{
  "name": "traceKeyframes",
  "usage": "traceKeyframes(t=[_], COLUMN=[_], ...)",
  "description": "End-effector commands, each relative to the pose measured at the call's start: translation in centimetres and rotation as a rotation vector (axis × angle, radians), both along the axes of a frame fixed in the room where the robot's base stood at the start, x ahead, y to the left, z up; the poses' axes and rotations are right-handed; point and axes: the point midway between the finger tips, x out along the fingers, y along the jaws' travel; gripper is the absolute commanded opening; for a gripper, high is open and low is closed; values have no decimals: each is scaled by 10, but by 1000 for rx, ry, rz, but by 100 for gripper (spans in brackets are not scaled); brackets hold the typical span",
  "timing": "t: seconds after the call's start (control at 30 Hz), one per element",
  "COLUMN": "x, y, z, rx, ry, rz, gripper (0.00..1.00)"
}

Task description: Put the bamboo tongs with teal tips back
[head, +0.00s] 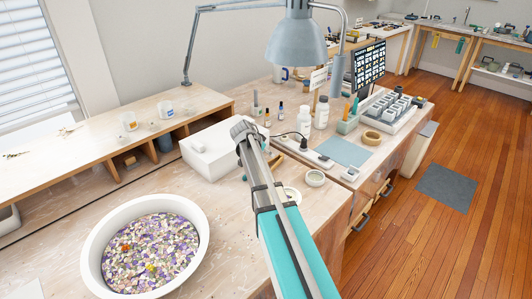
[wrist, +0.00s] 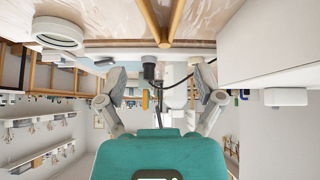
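The bamboo tongs show in the wrist view as two brown legs (wrist: 151,22) meeting in a V at the top, above and between my fingertips. Their far ends run out of that frame, so no teal tips show there. In the head view my arm hides most of them; a small brown part (head: 275,160) and a bit of teal show beside it on the bench. My gripper (wrist: 161,80) is open, its two grey fingers wide apart with nothing held between them. In the head view the fingers cannot be made out clearly.
A white box (head: 212,151) stands left of my arm. A large white bowl of petals (head: 91,255) is at the front left. Bare bench lies between bowl and arm.

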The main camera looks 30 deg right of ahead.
Motion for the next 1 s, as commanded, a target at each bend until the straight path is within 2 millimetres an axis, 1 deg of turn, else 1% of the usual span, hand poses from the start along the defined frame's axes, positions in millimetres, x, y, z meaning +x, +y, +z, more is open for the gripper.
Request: traceKeyframes(t=[0.47,0.7,1.0], x=[0,0,-7], y=[0,0,17], z=[3,16,41], rx=[0,0,-1], ry=[0,0,0], rz=[0,0,0], gripper=[88,88,88])
